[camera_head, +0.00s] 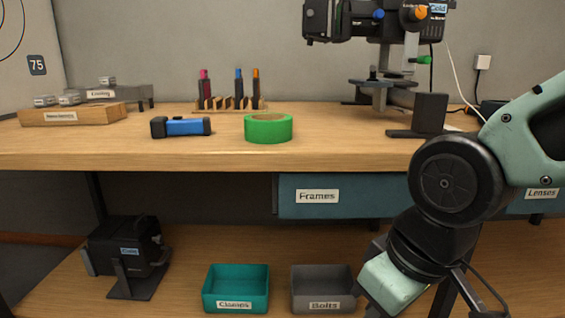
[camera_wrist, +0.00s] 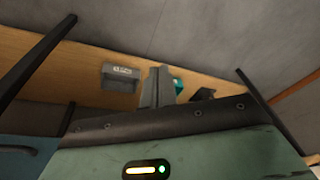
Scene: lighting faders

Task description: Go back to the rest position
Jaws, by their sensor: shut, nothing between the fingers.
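My gripper (camera_wrist: 157,88) shows in the wrist view as a grey pair of fingers pressed together and empty. It is apart from the shelf things behind it. In the head view my mint and black arm comes in from the right and bends down past the bench front. Its wrist is at the bottom edge, right of the grey Bolts bin (camera_head: 322,284), and the fingers are out of sight there. A black lamp fixture (camera_head: 375,20) with blue, orange and green knobs stands on the bench at the back right, its top cut off.
On the bench (camera_head: 340,150) are a blue torch (camera_head: 182,127), green tape (camera_head: 268,128), a pen rack (camera_head: 230,105) and a wooden block (camera_head: 70,116). A Frames drawer (camera_head: 325,196) hangs below. The lower shelf holds a teal Clamps bin (camera_head: 236,285) and a black lamp (camera_head: 125,250).

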